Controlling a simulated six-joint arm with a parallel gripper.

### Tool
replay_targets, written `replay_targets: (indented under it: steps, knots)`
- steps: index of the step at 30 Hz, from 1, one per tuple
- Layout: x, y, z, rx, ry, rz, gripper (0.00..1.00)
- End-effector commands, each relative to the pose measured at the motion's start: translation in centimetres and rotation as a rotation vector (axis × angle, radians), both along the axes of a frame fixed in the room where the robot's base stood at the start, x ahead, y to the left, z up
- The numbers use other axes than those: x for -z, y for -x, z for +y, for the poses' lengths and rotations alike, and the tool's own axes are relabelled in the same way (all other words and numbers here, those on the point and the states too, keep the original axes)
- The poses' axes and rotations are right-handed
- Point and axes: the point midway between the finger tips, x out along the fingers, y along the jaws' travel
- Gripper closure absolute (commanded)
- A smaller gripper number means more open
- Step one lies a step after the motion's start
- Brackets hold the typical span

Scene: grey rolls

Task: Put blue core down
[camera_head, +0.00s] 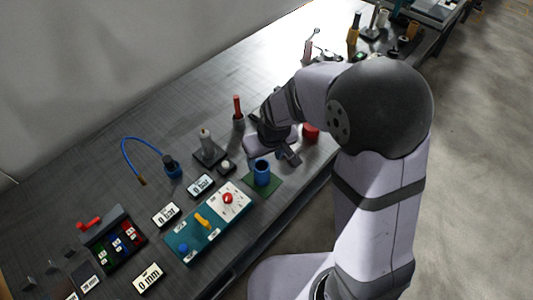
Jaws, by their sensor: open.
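A blue cylinder (262,173), which looks like the blue core, stands upright with a dark opening in its top. It rests on a green square plate (277,187) near the front edge of the bench. My gripper (284,153) is open, just above and to the right of the blue cylinder. It appears apart from the cylinder, and I see nothing held in it. The fingers are small and partly hidden by the wrist.
A control panel (183,250) with a red knob stands left of the cylinder. A red-handled tool (238,112) stands behind my gripper, and a red part (311,131) lies to its right. A blue hose (127,148) curves at the left. The bench (60,195) has free room at the back left.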

Motion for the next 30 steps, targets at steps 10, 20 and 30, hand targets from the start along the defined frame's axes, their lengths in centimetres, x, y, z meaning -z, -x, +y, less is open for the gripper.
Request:
replay_targets:
  steps: [10,20,30]
  knots:
    - [-3.1,0.7,-0.3,-0.001,0.000,-0.002,0.43]
    - [-3.4,1.1,-0.8,0.008,0.002,0.006,0.43]
    - [-2.9,11.0,-10.3,0.281,0.039,0.168,0.43]
